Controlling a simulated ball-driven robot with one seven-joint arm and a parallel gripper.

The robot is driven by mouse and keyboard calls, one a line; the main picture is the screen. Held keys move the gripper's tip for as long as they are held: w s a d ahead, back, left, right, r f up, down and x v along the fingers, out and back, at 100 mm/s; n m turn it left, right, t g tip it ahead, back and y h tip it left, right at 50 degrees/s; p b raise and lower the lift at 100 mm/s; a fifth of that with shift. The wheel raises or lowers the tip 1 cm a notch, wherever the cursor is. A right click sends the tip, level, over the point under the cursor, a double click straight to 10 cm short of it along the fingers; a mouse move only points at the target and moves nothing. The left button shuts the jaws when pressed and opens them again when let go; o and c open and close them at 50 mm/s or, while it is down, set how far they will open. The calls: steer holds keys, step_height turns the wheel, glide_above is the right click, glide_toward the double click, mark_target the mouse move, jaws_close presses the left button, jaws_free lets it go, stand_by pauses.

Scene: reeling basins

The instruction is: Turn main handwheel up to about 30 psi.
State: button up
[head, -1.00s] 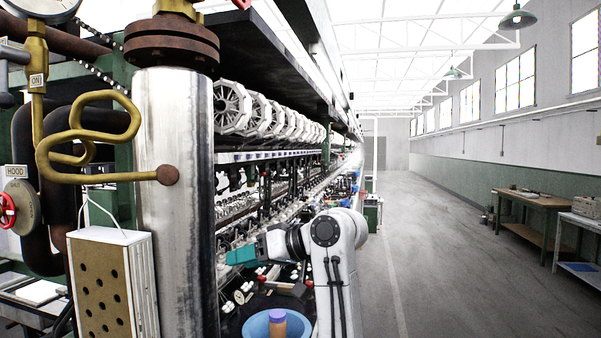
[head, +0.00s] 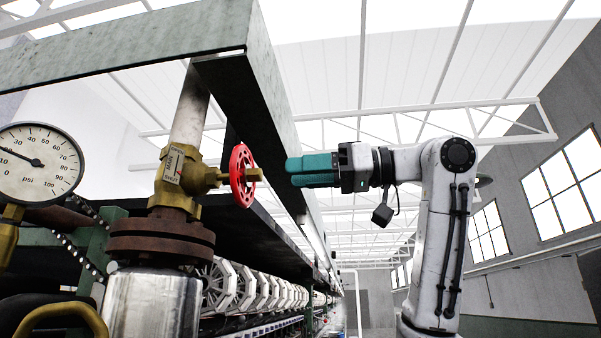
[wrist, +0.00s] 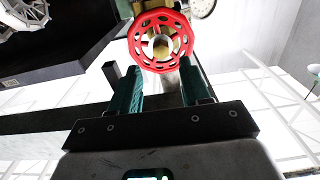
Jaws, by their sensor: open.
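My gripper (head: 288,172) has teal fingers pointing left at the wheel, a short gap from the stem end. In the wrist view, the handwheel (wrist: 135,48) is ahead of the parted, empty fingers (wrist: 160,68), roughly centred between them.
A green-grey overhead beam (head: 262,95) runs above and behind the valve, close to my gripper. A rusty flange (head: 160,243) sits below the valve. A row of white reels (head: 250,287) recedes behind. Open air lies right of the wheel, around my arm.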

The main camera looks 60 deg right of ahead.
mark_target(262, 176)
steer(key=shift+p+x, duration=0.3)
steer(key=shift+x, duration=3.2)
steer(key=shift+c, duration=0.5)
jaws_close()
steer(key=n, duration=0.4)
steer(key=shift+n, duration=0.4)
steer(key=n, duration=0.3)
steer(key=shift+n, duration=0.3)
steer(key=n, duration=0.9)
steer(key=shift+n, duration=0.3)
